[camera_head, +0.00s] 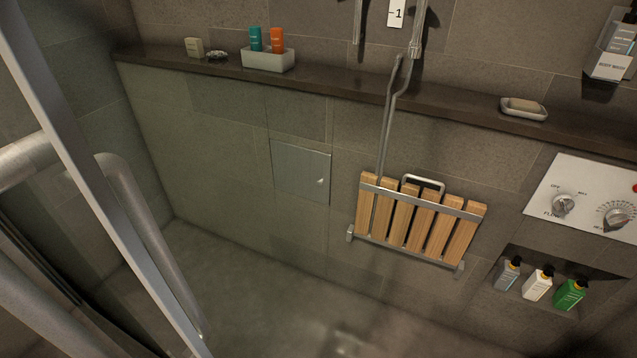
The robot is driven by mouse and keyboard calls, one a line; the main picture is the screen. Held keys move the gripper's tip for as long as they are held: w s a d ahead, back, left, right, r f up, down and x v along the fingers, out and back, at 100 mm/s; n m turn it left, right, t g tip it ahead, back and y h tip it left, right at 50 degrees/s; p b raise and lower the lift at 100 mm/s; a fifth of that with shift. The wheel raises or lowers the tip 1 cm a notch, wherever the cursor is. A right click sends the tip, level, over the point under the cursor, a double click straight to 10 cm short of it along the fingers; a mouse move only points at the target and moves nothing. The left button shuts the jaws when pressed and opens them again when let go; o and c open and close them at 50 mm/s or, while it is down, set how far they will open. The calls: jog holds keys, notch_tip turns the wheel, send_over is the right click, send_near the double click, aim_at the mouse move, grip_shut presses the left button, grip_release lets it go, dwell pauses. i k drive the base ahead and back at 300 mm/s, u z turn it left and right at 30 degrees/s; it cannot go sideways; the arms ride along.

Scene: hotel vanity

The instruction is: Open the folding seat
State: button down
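The folding seat (417,219) is on the tiled wall, right of the middle of the picture. It has several upright light-wood slats joined by metal rails, and it lies folded up flat against the wall. A metal loop handle (423,181) shows at its upper middle. Metal brackets hold its lower edge at both ends. A thin metal pipe (386,128) runs down from the fittings above to the seat's upper left. My gripper does not show in this view.
A dark ledge (440,101) crosses the wall above the seat, holding a bottle tray (268,61) and a soap dish (523,112). A control panel (590,200) and a bottle niche are right. A glass panel edge with metal bars (140,220) is left. Floor (270,290) below looks clear.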

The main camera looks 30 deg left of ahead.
aim_at(472, 213)
jog(key=u, duration=0.6)
jog(key=k, duration=0.4)
jog(key=z, duration=0.55)
jog(key=i, duration=1.2)
jog(key=u, duration=0.45)
